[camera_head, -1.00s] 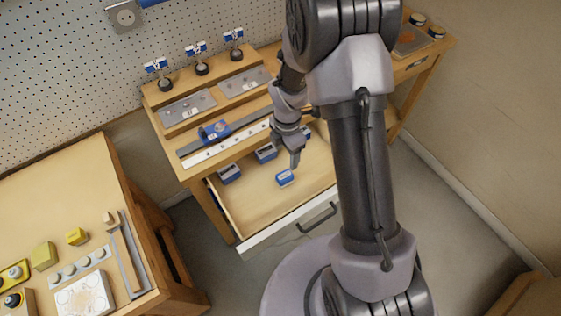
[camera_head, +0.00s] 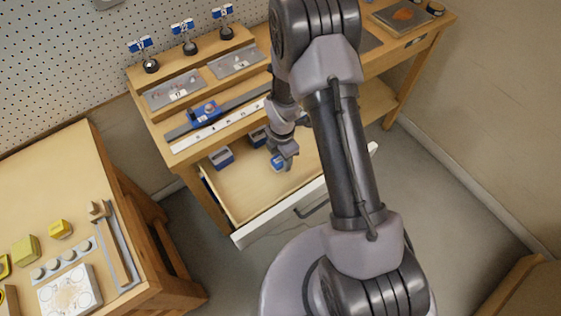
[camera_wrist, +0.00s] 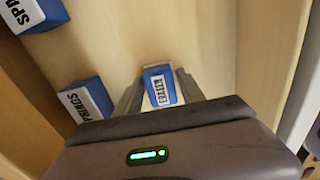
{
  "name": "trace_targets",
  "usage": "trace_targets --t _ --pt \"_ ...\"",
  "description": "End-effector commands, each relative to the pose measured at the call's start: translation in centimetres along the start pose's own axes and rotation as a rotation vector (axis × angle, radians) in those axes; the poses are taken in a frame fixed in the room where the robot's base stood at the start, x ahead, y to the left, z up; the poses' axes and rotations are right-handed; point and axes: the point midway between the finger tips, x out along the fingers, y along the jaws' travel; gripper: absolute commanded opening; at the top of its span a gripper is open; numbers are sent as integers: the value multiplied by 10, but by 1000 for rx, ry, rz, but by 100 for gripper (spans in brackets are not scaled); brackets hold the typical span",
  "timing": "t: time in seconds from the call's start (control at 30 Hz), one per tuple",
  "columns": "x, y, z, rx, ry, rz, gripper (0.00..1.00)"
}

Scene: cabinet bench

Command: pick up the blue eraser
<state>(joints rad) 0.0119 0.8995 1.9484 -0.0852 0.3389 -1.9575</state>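The blue eraser (camera_head: 277,163), a small blue block with a white labelled face, lies in the open drawer (camera_head: 240,196). In the wrist view the eraser (camera_wrist: 160,86) sits between the two fingertips. My gripper (camera_head: 285,154) points down into the drawer at the eraser and partly covers it in the head view. In the wrist view my gripper (camera_wrist: 159,90) is open, with one finger close on each side of the eraser. Whether either finger touches it is hard to tell.
Blue-and-white boxes marked SPRINGS (camera_wrist: 86,100) lie left of the gripper in the drawer; one box (camera_head: 221,158) shows near the drawer's left side. The bench top with a ruler (camera_head: 215,130) overhangs the drawer's back. The drawer floor in front of the eraser is clear.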

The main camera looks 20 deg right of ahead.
Motion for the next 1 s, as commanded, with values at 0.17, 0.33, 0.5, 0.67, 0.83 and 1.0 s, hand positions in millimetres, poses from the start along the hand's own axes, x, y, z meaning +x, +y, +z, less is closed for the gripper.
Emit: trace_targets --t 0.17,0.33,0.5,0.67,0.83,1.0 --pt "0 0 0 0 0 0 8" --pt "0 0 0 0 0 0 0" --pt "-16 0 0 0 0 1 0" --pt "-62 1 0 1 -1 2 0" --pt "-94 0 0 0 0 1 0" --pt "-101 0 0 0 0 -1 0"
